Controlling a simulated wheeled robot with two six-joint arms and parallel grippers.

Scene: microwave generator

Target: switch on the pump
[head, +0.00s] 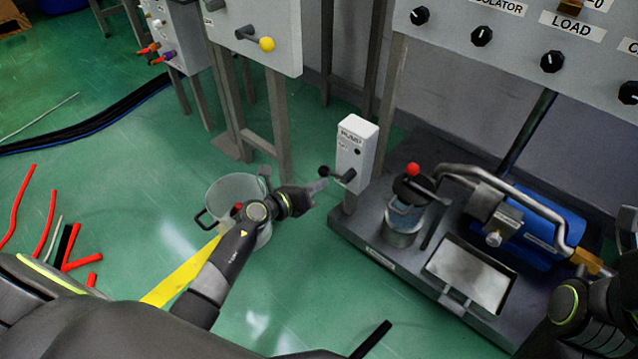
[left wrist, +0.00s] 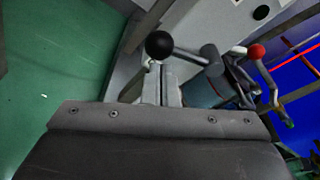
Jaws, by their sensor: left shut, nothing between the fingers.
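The pump switch box (head: 357,150) is a white box labelled PUMP on a short post at the left end of the dark skid. Its lever (head: 338,175) ends in a black ball that points left. My left gripper (head: 322,185) is shut and empty, with its fingertips just below and left of the lever. In the left wrist view the black ball (left wrist: 159,45) and the lever arm (left wrist: 190,54) show just beyond my shut fingertips (left wrist: 162,66); I cannot tell whether they touch. My right arm shows at the lower right, but its fingers are not visible.
A bucket (head: 237,188) stands on the green floor behind my left forearm. The skid (head: 375,222) carries a red-knobbed vessel (head: 404,222), a metal tray (head: 468,273) and a blue motor (head: 540,225). A panel with a yellow-knobbed lever (head: 266,44) stands at the back. Red rods (head: 45,222) lie at left.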

